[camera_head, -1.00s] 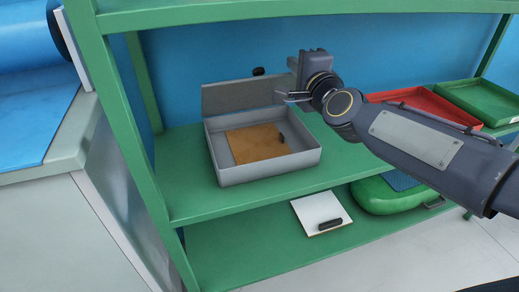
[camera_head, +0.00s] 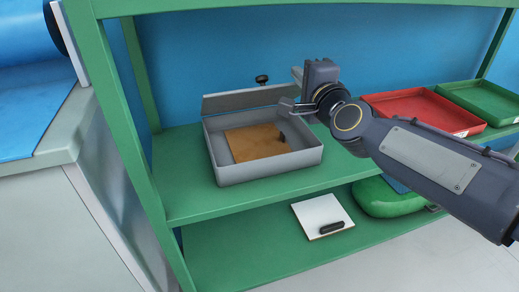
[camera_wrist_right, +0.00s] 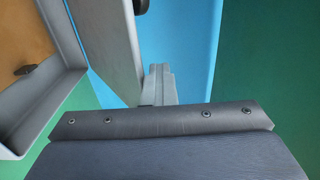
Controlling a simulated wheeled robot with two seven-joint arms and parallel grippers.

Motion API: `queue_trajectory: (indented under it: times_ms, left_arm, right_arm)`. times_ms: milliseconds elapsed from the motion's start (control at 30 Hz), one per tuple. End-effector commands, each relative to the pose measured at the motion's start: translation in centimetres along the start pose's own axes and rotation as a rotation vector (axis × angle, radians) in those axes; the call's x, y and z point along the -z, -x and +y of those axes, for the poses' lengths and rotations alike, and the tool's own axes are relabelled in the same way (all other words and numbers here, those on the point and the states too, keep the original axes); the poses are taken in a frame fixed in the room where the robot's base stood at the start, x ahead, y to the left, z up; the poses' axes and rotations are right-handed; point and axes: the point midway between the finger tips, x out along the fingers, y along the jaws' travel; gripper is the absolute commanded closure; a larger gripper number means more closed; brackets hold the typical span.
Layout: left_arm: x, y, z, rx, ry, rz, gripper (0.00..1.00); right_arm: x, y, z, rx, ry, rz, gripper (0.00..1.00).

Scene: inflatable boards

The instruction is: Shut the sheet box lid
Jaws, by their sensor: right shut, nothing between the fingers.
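The grey sheet box (camera_head: 265,170) stands on the green shelf. Its lid (camera_head: 245,101) is raised at the back edge, tipped somewhat forward, with a black knob (camera_head: 262,79) behind its top edge. A brown sheet (camera_head: 254,143) with a small dark handle lies inside. My right gripper (camera_head: 288,104) is shut and empty at the lid's right end. In the right wrist view the fingers (camera_wrist_right: 158,86) are beside the lid (camera_wrist_right: 104,45), seemingly against or very near it; contact is not certain. The box wall (camera_wrist_right: 45,105) shows at left. My left gripper is not in view.
A red tray (camera_head: 425,112) and a green tray (camera_head: 482,102) stand right of the box, beyond my right arm. A white board (camera_head: 320,213) and a green rounded object (camera_head: 385,199) are on the lower shelf. A green post (camera_head: 130,120) stands at left.

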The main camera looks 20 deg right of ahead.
Motion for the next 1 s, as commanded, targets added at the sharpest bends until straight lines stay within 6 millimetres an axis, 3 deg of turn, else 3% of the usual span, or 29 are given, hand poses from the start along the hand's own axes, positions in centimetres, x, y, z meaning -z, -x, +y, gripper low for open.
queue_trajectory:
  times_ms: [33, 1000]
  left_arm:
    - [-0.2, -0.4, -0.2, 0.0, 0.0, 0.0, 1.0]
    - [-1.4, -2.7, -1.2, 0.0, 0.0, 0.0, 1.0]
  right_arm:
    - [0.1, -0.1, 1.7, -0.029, -0.003, -0.002, 1.0]
    - [0.1, 1.5, 4.4, -0.03, -0.003, -0.002, 1.0]
